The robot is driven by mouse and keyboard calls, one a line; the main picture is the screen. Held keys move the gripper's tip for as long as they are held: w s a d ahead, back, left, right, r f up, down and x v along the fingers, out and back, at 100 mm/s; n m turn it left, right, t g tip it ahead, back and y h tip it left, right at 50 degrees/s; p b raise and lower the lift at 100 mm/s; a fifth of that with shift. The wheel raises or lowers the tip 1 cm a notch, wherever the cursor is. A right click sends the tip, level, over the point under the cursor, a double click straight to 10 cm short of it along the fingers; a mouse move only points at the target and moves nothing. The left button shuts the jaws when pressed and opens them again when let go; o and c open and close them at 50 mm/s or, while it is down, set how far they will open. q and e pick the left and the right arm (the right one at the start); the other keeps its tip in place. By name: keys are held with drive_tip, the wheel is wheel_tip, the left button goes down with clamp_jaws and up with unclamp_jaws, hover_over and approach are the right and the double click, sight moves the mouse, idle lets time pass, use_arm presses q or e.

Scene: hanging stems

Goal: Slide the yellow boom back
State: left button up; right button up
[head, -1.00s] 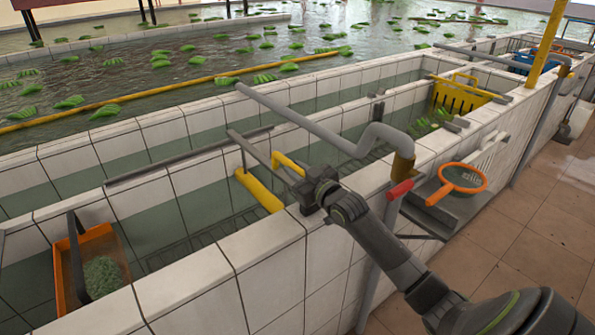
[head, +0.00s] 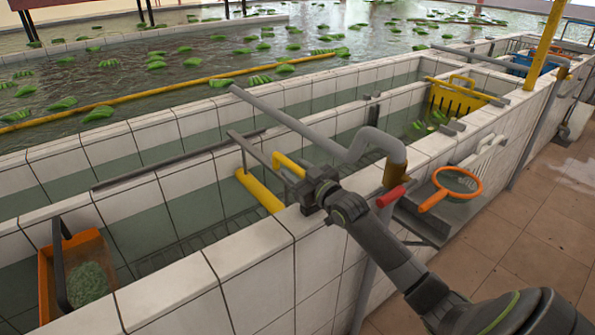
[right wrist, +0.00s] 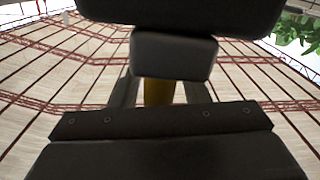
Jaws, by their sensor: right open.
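The yellow boom (head: 260,191) is a short yellow tube lying across the tiled channel, hung under a grey bar with a yellow handle (head: 287,164) on top. My right gripper (head: 302,180) is at the handle, above the near tiled wall. In the right wrist view a yellow upright piece (right wrist: 157,92) shows between my two dark fingers (right wrist: 158,94), with a gap on each side. The fingers are open around it; whether either touches it I cannot tell. My left gripper is in no view.
A grey bent pipe (head: 300,125) runs over the channel just behind my right gripper. An orange box (head: 47,275) hangs at the left, a yellow basket (head: 455,99) stands farther along, and an orange-rimmed net (head: 460,184) lies on a shelf outside the wall.

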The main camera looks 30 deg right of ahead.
drive_tip(key=s+d+p, duration=0.1)
drive_tip(key=s+p, duration=0.1)
drive_tip(key=s, duration=1.5)
drive_tip(key=shift+s+d+p, duration=0.15)
drive_tip(key=shift+s+p, duration=0.05)
drive_tip(key=shift+p, duration=0.2)
